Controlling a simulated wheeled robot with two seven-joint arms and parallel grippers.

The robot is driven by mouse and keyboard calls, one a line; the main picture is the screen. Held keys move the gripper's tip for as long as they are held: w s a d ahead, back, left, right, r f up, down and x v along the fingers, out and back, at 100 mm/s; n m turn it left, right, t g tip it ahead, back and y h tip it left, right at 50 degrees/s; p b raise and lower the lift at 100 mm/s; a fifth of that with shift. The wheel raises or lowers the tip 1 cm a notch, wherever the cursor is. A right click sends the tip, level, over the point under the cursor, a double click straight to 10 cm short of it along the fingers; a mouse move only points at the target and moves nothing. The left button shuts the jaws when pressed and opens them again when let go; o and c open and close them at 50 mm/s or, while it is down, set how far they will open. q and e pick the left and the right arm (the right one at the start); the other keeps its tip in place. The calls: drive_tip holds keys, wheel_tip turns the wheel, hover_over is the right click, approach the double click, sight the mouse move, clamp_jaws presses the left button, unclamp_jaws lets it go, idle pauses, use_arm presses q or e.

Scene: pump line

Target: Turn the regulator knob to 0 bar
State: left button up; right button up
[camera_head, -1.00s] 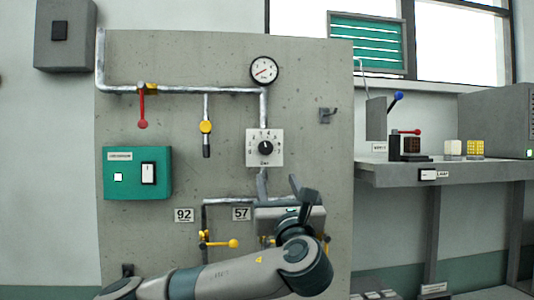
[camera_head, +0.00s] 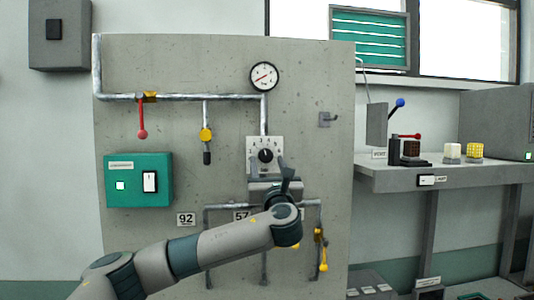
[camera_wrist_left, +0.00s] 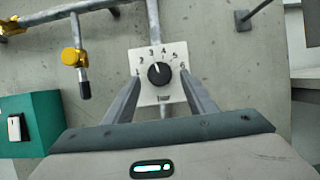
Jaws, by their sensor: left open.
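The regulator knob (camera_head: 265,156) is a round black knob on a white numbered dial plate (camera_head: 251,145) on the concrete panel. It also shows in the left wrist view (camera_wrist_left: 160,74), with its white mark pointing up and slightly left, near the 3. My left gripper (camera_head: 267,165) is open just in front of the plate's lower part. In the left wrist view its two fingers (camera_wrist_left: 162,78) straddle the knob with gaps on both sides; no contact shows. The gripper body hides the pipe below the plate. My right gripper is not in view.
A pressure gauge (camera_head: 264,76) sits above the knob. A red lever (camera_head: 142,119), a yellow valve (camera_head: 206,135) and a green switch box (camera_head: 137,180) are to the left. A hook (camera_head: 327,118) and a yellow-handled valve (camera_head: 323,252) are to the right. A shelf (camera_head: 400,178) juts out further right.

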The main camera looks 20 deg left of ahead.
use_arm(q)
drive_tip(key=shift+x, duration=0.85)
